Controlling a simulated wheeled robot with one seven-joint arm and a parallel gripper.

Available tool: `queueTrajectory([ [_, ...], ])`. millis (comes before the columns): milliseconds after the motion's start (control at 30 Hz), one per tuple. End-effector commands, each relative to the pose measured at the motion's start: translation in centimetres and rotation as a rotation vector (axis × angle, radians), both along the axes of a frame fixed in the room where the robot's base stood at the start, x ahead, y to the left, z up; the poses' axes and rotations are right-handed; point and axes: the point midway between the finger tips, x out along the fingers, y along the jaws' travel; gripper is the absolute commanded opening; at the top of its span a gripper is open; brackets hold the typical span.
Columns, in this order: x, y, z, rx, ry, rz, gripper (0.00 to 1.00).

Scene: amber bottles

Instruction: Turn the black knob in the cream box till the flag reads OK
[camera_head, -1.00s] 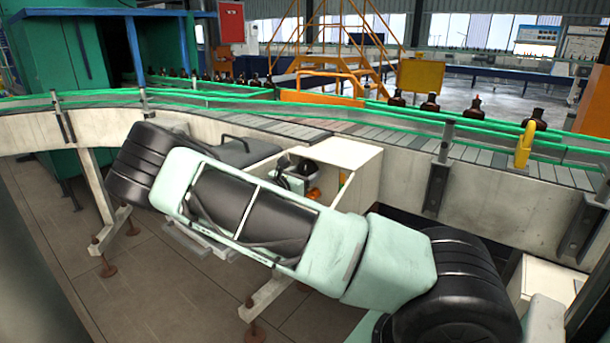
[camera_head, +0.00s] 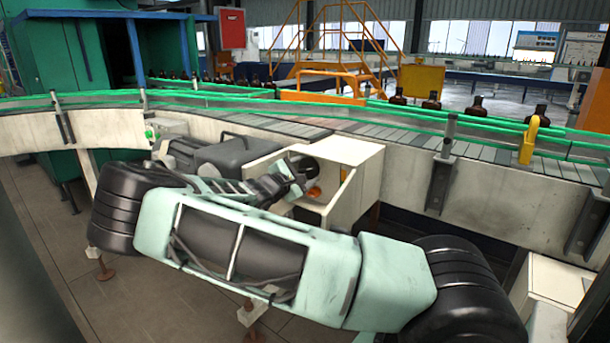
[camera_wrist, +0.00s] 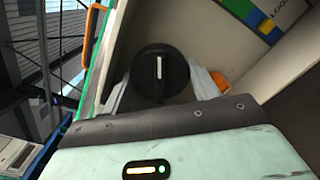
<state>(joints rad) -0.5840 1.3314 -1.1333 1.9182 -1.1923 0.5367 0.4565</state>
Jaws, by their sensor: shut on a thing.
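The cream box (camera_head: 358,150) stands against the conveyor's side in the head view, its open side facing my arm. In the wrist view the round black knob (camera_wrist: 148,84), with an upright white mark on its face, sits against the box's pale inner wall (camera_wrist: 205,30). My gripper (camera_wrist: 160,90) is shut on the knob, one pale finger at each side. An orange part (camera_wrist: 221,82) shows just right of the right finger. A blue, yellow and green strip (camera_wrist: 262,22) is at the upper right; I cannot read OK on it. In the head view my wrist hides most of the knob.
The conveyor (camera_head: 400,137) with green rails runs behind the box and carries dark bottles (camera_head: 431,101). A yellow bracket (camera_head: 528,140) is on its near rail. A dark grey case-like object (camera_head: 235,153) is left of the box. Tiled floor (camera_head: 150,300) lies open below.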

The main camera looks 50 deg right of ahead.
Motion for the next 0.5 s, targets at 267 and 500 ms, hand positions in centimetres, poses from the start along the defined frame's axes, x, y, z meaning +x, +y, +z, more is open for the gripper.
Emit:
queueTrajectory([
  [267, 0.0, 0.04, -0.07, 0.007, -0.101, 0.001, 0.37],
  [500, 0.0, 0.05, -0.04, 0.011, -0.126, 0.0, 0.37],
])
